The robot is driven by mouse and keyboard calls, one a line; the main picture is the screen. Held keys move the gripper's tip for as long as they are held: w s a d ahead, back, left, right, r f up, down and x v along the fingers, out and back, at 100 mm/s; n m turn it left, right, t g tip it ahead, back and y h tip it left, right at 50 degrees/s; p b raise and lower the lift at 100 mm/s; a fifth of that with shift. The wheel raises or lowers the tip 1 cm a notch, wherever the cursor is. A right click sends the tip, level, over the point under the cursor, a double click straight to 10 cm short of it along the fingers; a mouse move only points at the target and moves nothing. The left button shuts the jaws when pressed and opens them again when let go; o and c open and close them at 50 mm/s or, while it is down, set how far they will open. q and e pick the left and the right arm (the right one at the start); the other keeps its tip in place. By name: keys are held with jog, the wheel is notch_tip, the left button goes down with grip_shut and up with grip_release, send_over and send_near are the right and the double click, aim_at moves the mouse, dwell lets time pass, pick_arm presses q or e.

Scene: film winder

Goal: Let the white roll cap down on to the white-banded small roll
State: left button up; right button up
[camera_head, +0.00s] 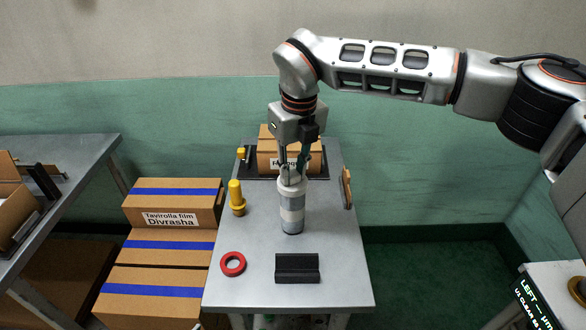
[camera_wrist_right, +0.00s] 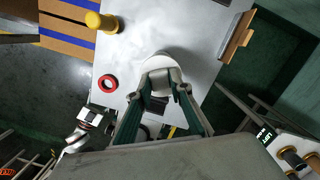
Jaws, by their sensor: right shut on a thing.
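My right gripper (camera_head: 291,171) points straight down and is shut on the cap's upper part. In the right wrist view the cap (camera_wrist_right: 160,62) shows between the fingers and hides most of the roll. A silver and black part at the lower left there looks like my left arm; its jaws are unclear.
A yellow peg (camera_head: 236,196) stands left of the roll, a red ring (camera_head: 233,263) and a black block (camera_head: 297,268) lie in front. A cardboard box (camera_head: 268,160) is behind the gripper. Boxes (camera_head: 172,207) are stacked left.

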jog(key=shift+f, duration=0.55)
jog(key=o, duration=1)
jog(key=o, duration=0.5)
jog(key=shift+r, duration=0.1)
jog(key=shift+r+p, duration=1.95)
jog(key=shift+r, duration=1.5)
